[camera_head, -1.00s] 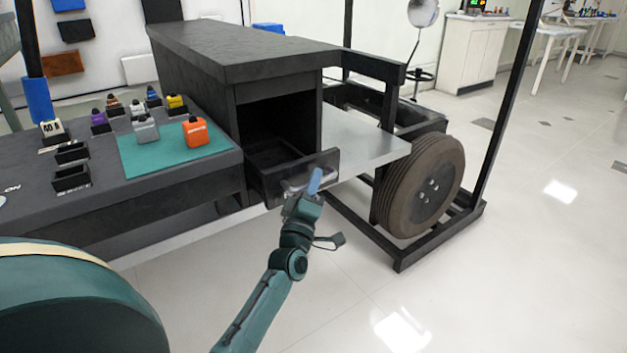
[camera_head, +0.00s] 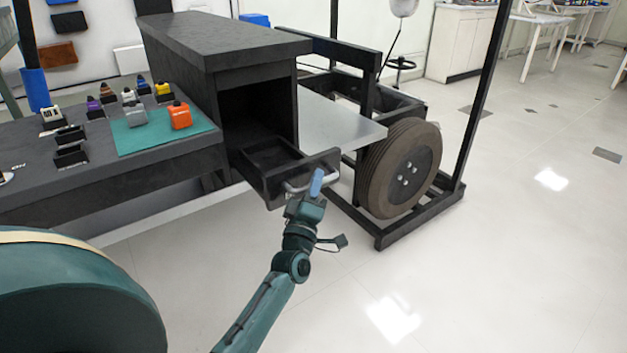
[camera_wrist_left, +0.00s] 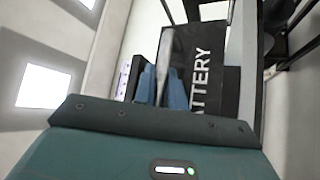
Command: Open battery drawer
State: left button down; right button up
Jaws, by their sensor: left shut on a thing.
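The battery drawer (camera_head: 256,163) is a black box sliding out of the opening in the black cabinet (camera_head: 258,101), and it stands partly open. Its front bears a light bar handle (camera_head: 296,187). My left gripper (camera_head: 316,183) is shut on the handle, its blue fingers at the drawer front. In the left wrist view, the blue fingers (camera_wrist_left: 160,88) are in front of the black drawer front (camera_wrist_left: 206,65), which reads "BATTERY". My right gripper is not in view.
A dark bench (camera_head: 105,175) left of the cabinet carries a green mat (camera_head: 160,140) with orange and grey blocks. A metal plate (camera_head: 340,124) and a frame with a wheel (camera_head: 402,170) stand right of the drawer. The floor in front is clear.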

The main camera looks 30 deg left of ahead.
pick_arm(q)
jog(key=shift+d, duration=0.1)
dwell(0.3)
jog(key=c, duration=1.7)
grip_release()
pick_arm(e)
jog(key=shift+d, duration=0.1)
pick_arm(q)
jog(key=p+v, duration=0.1)
jog(key=v, duration=1.2)
jog(key=shift+s, duration=0.15)
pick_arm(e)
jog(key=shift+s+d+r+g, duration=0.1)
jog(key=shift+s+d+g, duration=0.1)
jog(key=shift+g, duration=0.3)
